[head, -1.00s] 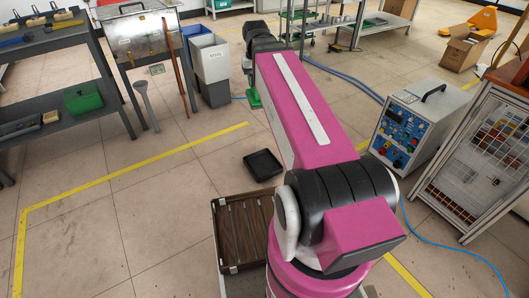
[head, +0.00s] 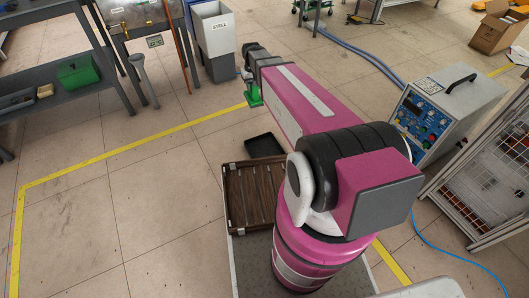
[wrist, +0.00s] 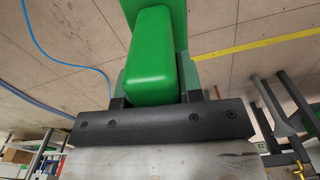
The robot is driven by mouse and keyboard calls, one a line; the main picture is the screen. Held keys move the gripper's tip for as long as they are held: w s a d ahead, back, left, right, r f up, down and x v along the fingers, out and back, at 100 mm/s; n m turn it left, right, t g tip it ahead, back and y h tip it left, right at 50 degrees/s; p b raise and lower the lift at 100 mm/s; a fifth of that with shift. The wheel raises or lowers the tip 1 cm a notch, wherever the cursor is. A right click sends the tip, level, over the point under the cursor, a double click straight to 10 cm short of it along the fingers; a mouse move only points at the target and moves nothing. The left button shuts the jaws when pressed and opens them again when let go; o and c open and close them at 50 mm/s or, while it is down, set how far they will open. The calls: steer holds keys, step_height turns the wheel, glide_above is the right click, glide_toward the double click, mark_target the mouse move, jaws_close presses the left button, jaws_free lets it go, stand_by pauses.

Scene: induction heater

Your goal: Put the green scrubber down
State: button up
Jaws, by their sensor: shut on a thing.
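The green scrubber (wrist: 152,60) is a bright green block with a wider green part at the top edge of the wrist view, where it is cut off. My gripper (wrist: 155,88) is shut on the block, with a finger on each side of it. In the head view the scrubber (head: 254,96) hangs below my gripper (head: 252,84), past the end of the pink arm and in front of the yellow floor line. Most of the gripper is hard to make out there.
A black tray (head: 258,144) and a brown slatted crate (head: 237,205) lie nearer me. A shelf with a green box (head: 79,71) is at left, a control box (head: 466,95) at right. Open floor lies at left.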

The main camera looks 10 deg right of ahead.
steer(key=a+f+n, duration=0.1)
steer(key=a+f, duration=0.2)
steer(key=f, duration=1.4)
steer(key=a+f+n, duration=0.1)
steer(key=a+f, duration=0.1)
steer(key=f, duration=1.4)
steer(key=shift+w+d+f, duration=0.3)
steer(key=shift+d+f, duration=1.5)
steer(key=shift+f, duration=0.1)
steer(key=shift+w+d+f, duration=0.35)
steer(key=shift+d+f, duration=1.5)
steer(key=shift+f, duration=0.1)
steer(key=shift+w+d+f, duration=0.3)
steer(key=shift+d+f, duration=1.5)
steer(key=shift+f, duration=0.1)
steer(key=shift+f, duration=0.15)
steer(key=o, duration=0.8)
